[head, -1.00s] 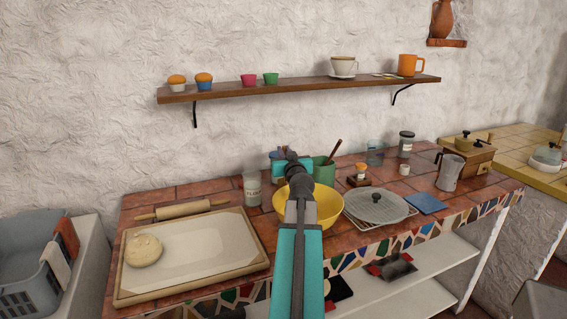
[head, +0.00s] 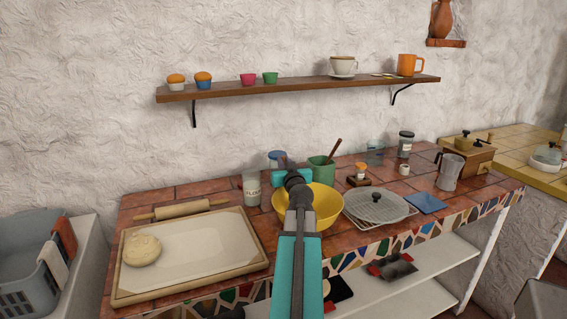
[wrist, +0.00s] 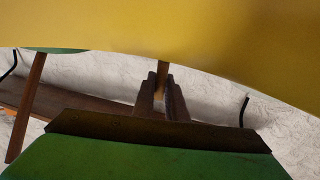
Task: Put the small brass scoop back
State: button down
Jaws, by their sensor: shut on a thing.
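My gripper (wrist: 162,92) is shut on a thin brownish-yellow handle (wrist: 162,70), which appears to belong to the small brass scoop. The handle reaches toward the rim of the yellow bowl (wrist: 160,25), which fills the top of the wrist view. The scoop's head does not show, and I cannot tell whether it is inside the bowl or beyond its wall. In the head view the yellow bowl (head: 325,207) stands on the tiled counter, partly behind my arm. My arm hides the fingers and the scoop there.
A labelled flour jar (head: 251,189) stands left of the bowl. A green crock (head: 322,171) with a wooden utensil stands behind it. A round lid on a rack (head: 376,208) lies to the right, and a dough tray (head: 190,283) to the left. A shelf (head: 300,87) hangs above.

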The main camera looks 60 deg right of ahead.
jog(key=c, duration=1.8)
grip_release()
jog(key=shift+o, duration=0.2)
jog(key=shift+r, duration=0.15)
jog(key=b+v, duration=0.6)
jog(key=v, duration=0.1)
jog(key=shift+s+a+b, duration=0.15)
jog(key=shift+a+b, duration=0.05)
jog(key=shift+b, duration=0.25)
